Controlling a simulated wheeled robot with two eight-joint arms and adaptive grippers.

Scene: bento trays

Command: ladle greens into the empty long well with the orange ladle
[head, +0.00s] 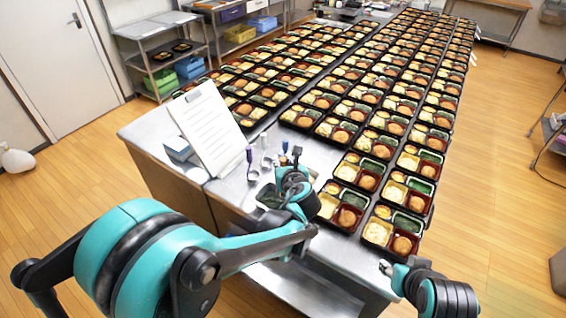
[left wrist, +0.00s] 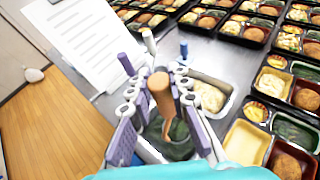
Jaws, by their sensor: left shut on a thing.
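My left gripper (head: 292,180) is shut on the upright orange ladle handle (left wrist: 160,92), which stands between its fingers (left wrist: 163,110) in the left wrist view. Below it is a pan of dark greens (left wrist: 178,133), partly hidden by the fingers; the ladle's bowl cannot be made out. The pan edge also shows in the head view (head: 268,197). The nearest bento tray (head: 345,207) stands right of the gripper. Its long green well (left wrist: 294,131) looks smooth and dark; its yellow well (left wrist: 246,143) looks bare. My right gripper (head: 386,267) is low at the table's front edge, its jaws unclear.
A pan of pale food (left wrist: 209,98) adjoins the greens pan. Purple (head: 249,154), white (head: 264,141) and blue (head: 284,146) handles stand near the gripper. A white sheet on a stand (head: 207,130) is at left. Rows of filled trays cover the table at right.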

